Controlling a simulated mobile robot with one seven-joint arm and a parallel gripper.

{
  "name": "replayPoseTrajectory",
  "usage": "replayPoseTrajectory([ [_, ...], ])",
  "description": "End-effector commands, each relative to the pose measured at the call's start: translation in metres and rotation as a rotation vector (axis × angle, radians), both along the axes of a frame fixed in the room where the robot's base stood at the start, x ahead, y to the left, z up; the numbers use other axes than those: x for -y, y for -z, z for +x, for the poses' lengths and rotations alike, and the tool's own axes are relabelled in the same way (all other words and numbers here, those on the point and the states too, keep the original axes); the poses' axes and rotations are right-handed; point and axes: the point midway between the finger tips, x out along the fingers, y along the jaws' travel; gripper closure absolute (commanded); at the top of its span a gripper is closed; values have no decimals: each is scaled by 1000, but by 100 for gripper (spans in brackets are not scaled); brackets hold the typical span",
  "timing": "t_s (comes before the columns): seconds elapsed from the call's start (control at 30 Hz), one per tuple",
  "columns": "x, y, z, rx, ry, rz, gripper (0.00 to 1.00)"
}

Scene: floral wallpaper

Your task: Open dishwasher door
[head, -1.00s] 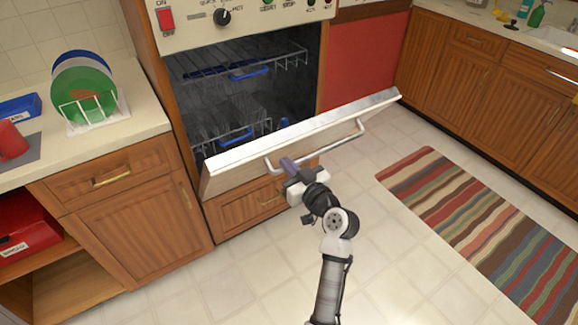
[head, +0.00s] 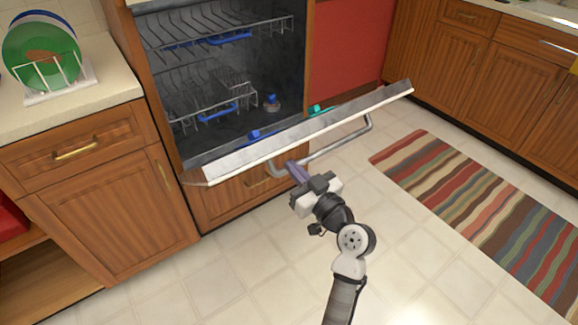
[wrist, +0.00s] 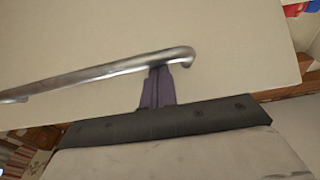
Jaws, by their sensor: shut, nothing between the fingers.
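The dishwasher door (head: 320,123) is partly open, tilted outward and down, with the racks inside showing above it. Its metal bar handle (head: 340,144) is on the outer face; it also crosses the wrist view (wrist: 100,77). My gripper (head: 292,167) is at the handle's left end in the head view. Its purple fingers (wrist: 157,88) are together and empty. In the wrist view their tips meet the bar near its right end, with the pale door panel (wrist: 80,35) behind. Whether the tips reach behind the bar is hard to tell.
Wooden cabinets (head: 110,210) stand left of the dishwasher, with a dish rack (head: 60,82) on the counter above. A lower drawer (head: 235,200) is under the door. A striped rug (head: 470,215) lies right; the tiled floor in front is clear.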

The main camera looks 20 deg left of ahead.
Motion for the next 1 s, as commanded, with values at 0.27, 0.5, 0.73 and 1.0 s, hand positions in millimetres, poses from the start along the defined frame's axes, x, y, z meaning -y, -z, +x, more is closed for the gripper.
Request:
replayPoseTrajectory([
  [0.27, 10, 24, -9, -2, -2, -2, 100],
  [0.5, 11, 22, -10, -1, -2, -2, 100],
  [0.73, 11, 19, -9, 2, -1, -1, 100],
  [1.0, 11, -27, -9, 10, -1, -2, 100],
])
